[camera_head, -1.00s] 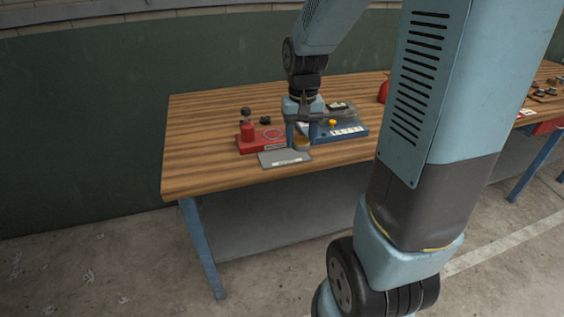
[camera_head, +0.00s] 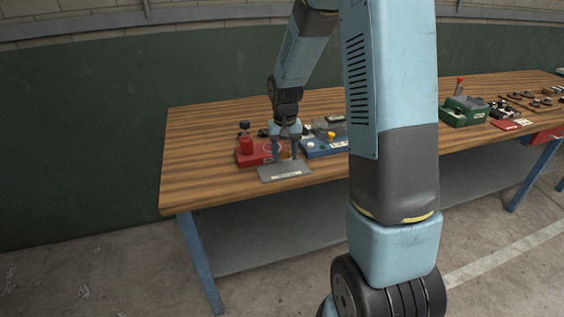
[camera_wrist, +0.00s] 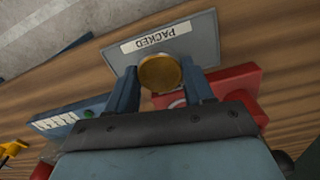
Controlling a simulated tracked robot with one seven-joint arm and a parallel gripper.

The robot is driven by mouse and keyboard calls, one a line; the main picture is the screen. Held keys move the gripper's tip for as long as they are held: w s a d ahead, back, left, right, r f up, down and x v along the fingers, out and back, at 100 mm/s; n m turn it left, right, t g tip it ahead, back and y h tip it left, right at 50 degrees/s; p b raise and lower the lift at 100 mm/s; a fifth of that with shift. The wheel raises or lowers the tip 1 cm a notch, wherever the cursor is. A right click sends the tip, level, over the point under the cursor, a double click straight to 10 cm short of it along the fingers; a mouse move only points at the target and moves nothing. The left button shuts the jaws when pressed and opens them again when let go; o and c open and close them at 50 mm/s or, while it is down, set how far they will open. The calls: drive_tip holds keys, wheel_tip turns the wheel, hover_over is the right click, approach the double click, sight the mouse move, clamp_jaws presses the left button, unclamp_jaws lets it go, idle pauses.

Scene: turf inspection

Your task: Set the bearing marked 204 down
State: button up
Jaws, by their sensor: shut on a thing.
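A round brass-coloured bearing (camera_wrist: 160,74) is between the two blue fingers of my gripper (camera_wrist: 160,88) in the wrist view. Its marking cannot be read. My gripper is shut on it. In the head view my gripper (camera_head: 285,152) points down over the table, by the rear edge of a grey plate (camera_head: 284,171), and the bearing shows only as a small amber patch there. In the wrist view the grey plate (camera_wrist: 203,38) carries a label reading PACKED. The bearing overlaps the plate's edge in that view; I cannot tell whether it touches.
A red device (camera_head: 246,152) with a knob stands left of my gripper, close to it. A blue device (camera_head: 325,147) with a yellow knob stands to the right. A green box (camera_head: 466,112) and small parts lie farther right. The table's left end (camera_head: 195,150) is clear.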

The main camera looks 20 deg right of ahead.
sight(284, 154)
drive_tip(key=shift+w+f, duration=0.4)
drive_tip(key=shift+f, duration=0.1)
drive_tip(key=shift+w+f, duration=0.1)
drive_tip(key=shift+f, duration=1.5)
drive_tip(key=o, duration=1.3)
drive_tip(key=shift+f, duration=0.1)
